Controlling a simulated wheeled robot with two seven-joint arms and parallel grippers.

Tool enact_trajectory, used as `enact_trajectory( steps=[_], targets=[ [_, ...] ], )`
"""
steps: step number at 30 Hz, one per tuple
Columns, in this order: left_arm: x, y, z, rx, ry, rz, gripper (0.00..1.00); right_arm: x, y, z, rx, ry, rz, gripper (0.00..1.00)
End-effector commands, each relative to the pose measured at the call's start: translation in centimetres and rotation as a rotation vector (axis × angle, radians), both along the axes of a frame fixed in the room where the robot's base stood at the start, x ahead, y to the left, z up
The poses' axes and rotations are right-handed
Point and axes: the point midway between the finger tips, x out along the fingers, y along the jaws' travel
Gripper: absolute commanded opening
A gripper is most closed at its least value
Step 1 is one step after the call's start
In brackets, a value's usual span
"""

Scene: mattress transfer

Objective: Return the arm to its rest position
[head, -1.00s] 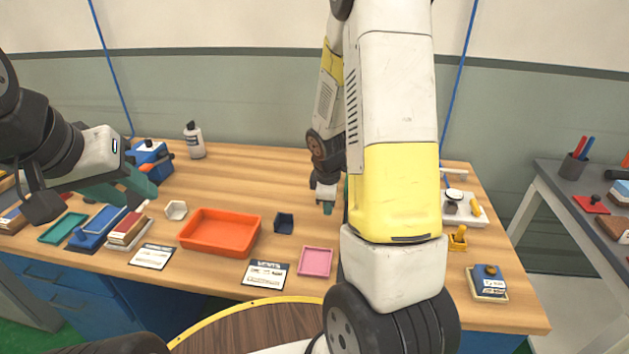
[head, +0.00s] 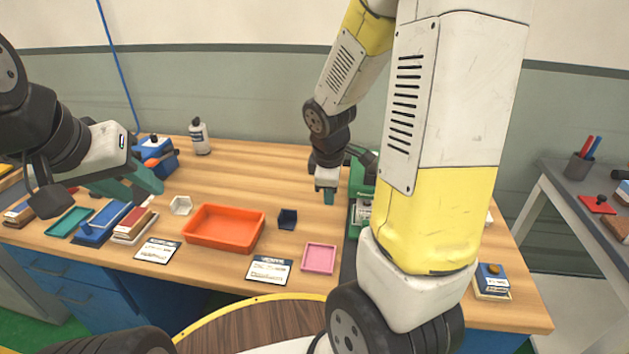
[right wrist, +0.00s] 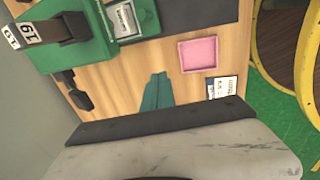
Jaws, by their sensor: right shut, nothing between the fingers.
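My right arm rises over the right half of the workbench and bends down.
A green device (right wrist: 102,28) stands close to my right gripper.

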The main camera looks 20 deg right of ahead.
Motion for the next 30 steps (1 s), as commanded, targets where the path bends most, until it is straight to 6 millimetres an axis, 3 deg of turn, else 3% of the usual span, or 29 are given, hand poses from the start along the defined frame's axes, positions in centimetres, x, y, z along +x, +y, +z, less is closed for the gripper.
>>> enact_trajectory(
  steps=[4,7,11,15,21,25,30],
  targets=[
    [0.0,0.0,0.0,0.000,0.000,0.000,0.36,-0.1,0.1,0.6,0.010,-0.012,-0.023,0.00],
    [0.0,0.0,0.0,0.000,0.000,0.000,0.36,-0.6,0.4,2.5,0.053,-0.046,-0.106,0.00],
    [0.0,0.0,0.0,0.000,0.000,0.000,0.36,-2.4,1.3,6.9,0.164,-0.116,-0.304,0.00],
    [0.0,0.0,0.0,0.000,0.000,0.000,0.36,-5.4,2.7,11.7,0.322,-0.181,-0.540,0.00],
    [0.0,0.0,0.0,0.000,0.000,0.000,0.36,-10.0,4.9,16.6,0.538,-0.230,-0.804,0.00],
    [0.0,0.0,0.0,0.000,0.000,0.000,0.36,-12.0,6.0,18.3,0.629,-0.237,-0.902,0.00],
    [0.0,0.0,0.0,0.000,0.000,0.000,0.36,-13.1,6.6,18.9,0.674,-0.235,-0.950,0.00]
  ],
)
